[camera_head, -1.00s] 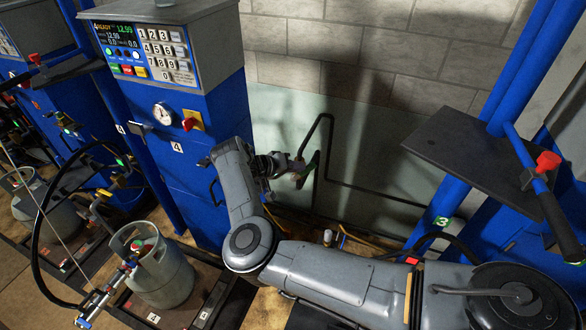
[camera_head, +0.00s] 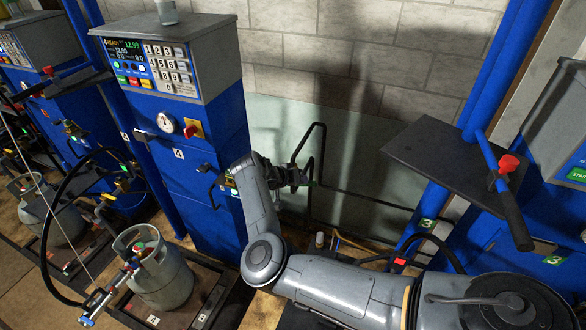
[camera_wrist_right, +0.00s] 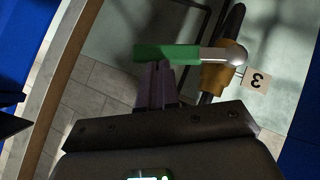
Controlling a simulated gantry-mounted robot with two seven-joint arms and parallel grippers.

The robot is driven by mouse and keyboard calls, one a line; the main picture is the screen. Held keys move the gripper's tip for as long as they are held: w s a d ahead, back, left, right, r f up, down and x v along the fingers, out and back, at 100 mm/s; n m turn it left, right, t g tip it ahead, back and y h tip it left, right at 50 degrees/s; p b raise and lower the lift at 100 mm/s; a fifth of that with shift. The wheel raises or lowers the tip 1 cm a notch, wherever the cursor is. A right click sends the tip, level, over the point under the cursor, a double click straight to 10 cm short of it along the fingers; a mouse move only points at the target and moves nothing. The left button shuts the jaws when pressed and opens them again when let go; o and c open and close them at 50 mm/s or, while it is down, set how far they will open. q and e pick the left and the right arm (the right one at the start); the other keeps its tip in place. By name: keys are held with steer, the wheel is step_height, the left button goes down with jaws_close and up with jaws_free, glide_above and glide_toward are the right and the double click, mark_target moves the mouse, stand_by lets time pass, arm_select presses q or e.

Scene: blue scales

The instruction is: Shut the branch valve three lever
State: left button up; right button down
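The branch valve three has a green lever (camera_wrist_right: 165,52), a silver end (camera_wrist_right: 222,56) and a brass body (camera_wrist_right: 214,78) on a dark pipe. A tag marked 3 (camera_wrist_right: 256,79) hangs beside it. In the right wrist view the lever points left, roughly across the pipe. My right gripper (camera_wrist_right: 160,72) has its fingers close together, tips at the lever's lower edge; whether they touch it is unclear. In the head view my right gripper (camera_head: 303,177) is in front of the wall, and the valve is mostly hidden behind it. My left gripper is not in view.
A blue dispenser cabinet marked 4 (camera_head: 205,185) stands left of my right gripper. A dark shelf (camera_head: 452,155) on a blue post is at the right. A gas cylinder (camera_head: 158,270) stands at lower left. Black pipes (camera_head: 365,200) run along the wall.

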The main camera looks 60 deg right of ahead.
mark_target(306, 185)
steer(key=shift+s+d+f+p, duration=0.25)
steer(key=shift+s+f, duration=0.2)
steer(key=shift+f, duration=0.15)
steer(key=shift+s+d+f+p, duration=0.1)
steer(key=shift+s+f+p, duration=0.15)
steer(key=shift+s+f, duration=0.25)
steer(key=shift+f, duration=0.15)
